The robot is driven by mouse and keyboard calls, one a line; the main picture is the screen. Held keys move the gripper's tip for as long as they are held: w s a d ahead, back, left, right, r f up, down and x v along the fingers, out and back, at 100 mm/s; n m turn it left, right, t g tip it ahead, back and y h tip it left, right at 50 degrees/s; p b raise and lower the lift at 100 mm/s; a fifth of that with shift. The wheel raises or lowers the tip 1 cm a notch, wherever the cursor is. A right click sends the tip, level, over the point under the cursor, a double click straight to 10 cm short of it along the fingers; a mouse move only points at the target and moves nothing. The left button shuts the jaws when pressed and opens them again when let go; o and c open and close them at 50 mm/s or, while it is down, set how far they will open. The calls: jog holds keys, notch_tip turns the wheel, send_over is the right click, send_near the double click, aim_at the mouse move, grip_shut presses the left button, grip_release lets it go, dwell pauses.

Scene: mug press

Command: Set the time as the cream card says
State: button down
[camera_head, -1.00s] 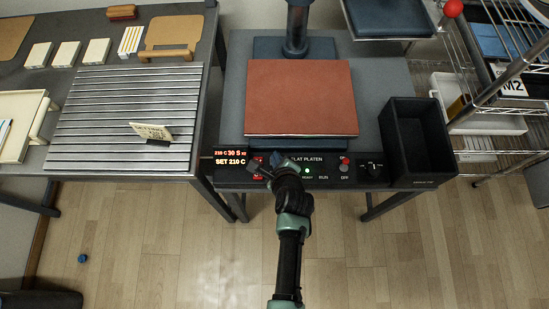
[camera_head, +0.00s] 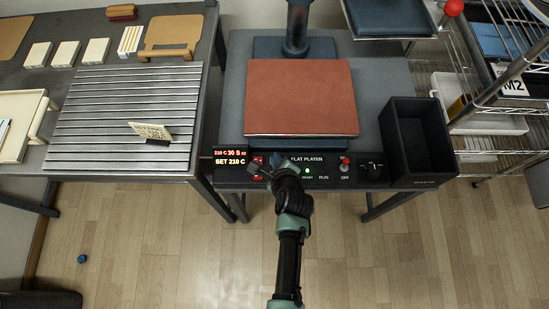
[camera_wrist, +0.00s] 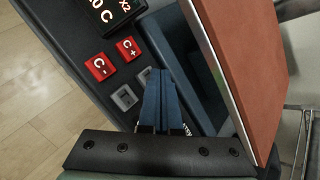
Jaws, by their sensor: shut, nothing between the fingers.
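The cream card (camera_head: 152,131) stands tilted on the slatted rack at the left; its writing is too small to read. The press display (camera_head: 230,157) shows 210 C, 30 S and, below, SET 210 C. In the wrist view, the red C- button (camera_wrist: 98,67) and red C+ button (camera_wrist: 128,48) show beside two grey buttons (camera_wrist: 123,98). My gripper (camera_wrist: 160,72) is shut and empty, its blue fingertips close to the upper grey button (camera_wrist: 146,75). I cannot tell whether they touch it. In the head view my gripper (camera_head: 275,160) partly covers the buttons right of the display.
The press's red-brown pad (camera_head: 300,97) lies just behind the panel. A green ready light (camera_head: 307,170), a red OFF button (camera_head: 345,163) and a knob (camera_head: 373,170) sit further right. A black bin (camera_head: 416,138) stands at the press's right end.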

jog(key=shift+f, duration=0.5)
dwell(0.3)
jog(key=shift+r, duration=0.1)
jog(key=shift+r+p, duration=0.75)
jog(key=shift+r, duration=0.05)
jog(key=shift+r, duration=0.1)
notch_tip(320, 180, up, 5)
jog(key=p, duration=0.5)
jog(key=shift+p, duration=0.3)
jog(key=shift+b, duration=0.4)
dwell(2.9)
jog(key=shift+r+b, duration=1.6)
jog(key=shift+r, duration=0.25)
